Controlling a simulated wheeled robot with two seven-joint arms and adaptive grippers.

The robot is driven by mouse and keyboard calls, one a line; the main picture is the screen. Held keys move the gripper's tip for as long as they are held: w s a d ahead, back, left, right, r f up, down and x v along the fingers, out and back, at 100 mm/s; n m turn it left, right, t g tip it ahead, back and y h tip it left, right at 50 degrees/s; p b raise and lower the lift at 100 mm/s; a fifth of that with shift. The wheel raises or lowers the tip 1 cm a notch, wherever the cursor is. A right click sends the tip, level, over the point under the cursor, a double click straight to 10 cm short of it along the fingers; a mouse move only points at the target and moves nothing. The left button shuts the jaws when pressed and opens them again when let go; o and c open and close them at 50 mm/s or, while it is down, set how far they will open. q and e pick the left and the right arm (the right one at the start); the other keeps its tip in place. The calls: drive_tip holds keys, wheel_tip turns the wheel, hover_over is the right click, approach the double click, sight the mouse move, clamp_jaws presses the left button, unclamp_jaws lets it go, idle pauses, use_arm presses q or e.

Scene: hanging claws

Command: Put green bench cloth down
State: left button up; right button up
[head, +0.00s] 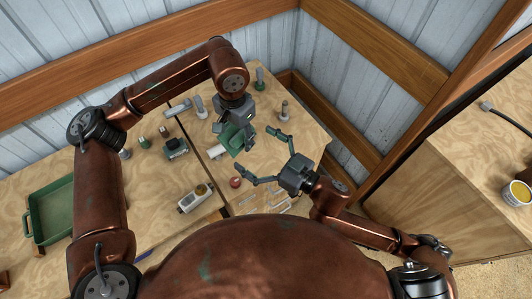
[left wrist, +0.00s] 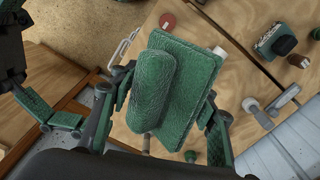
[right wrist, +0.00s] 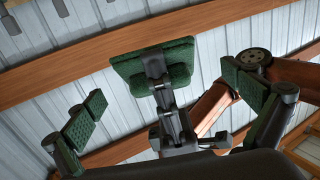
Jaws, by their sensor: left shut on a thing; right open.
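The green bench cloth (left wrist: 192,85) is folded, with a thick rolled part beside a flat part. My left gripper (head: 241,141) is shut on the cloth (head: 231,138) and holds it over the far part of the wooden workbench (head: 305,145). In the left wrist view, its fingers lie on either side of the cloth. In the right wrist view, the cloth (right wrist: 150,62) shows raised in front of the wall. My right gripper (head: 260,157) is open and empty, in front of and to the right of the cloth, not touching it. The gap beneath the cloth is hard to judge.
A red round thing (head: 235,182) and a white device (head: 194,199) lie nearer me. Grey upright items (head: 284,110) stand toward the back. A green tray (head: 65,208) is at far left. A yellow-topped can (head: 517,193) is on the right bench. Bare wood shows at the bench's right.

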sight(238, 137)
drive_tip(key=x, duration=0.6)
drive_tip(key=shift+d, duration=0.1)
drive_tip(key=shift+c, duration=0.7)
use_arm(q)
drive_tip(key=shift+d, duration=0.15)
use_arm(e)
drive_tip(key=shift+s, duration=0.1)
drive_tip(key=c, duration=1.1)
use_arm(q)
drive_tip(key=o, duration=1.8)
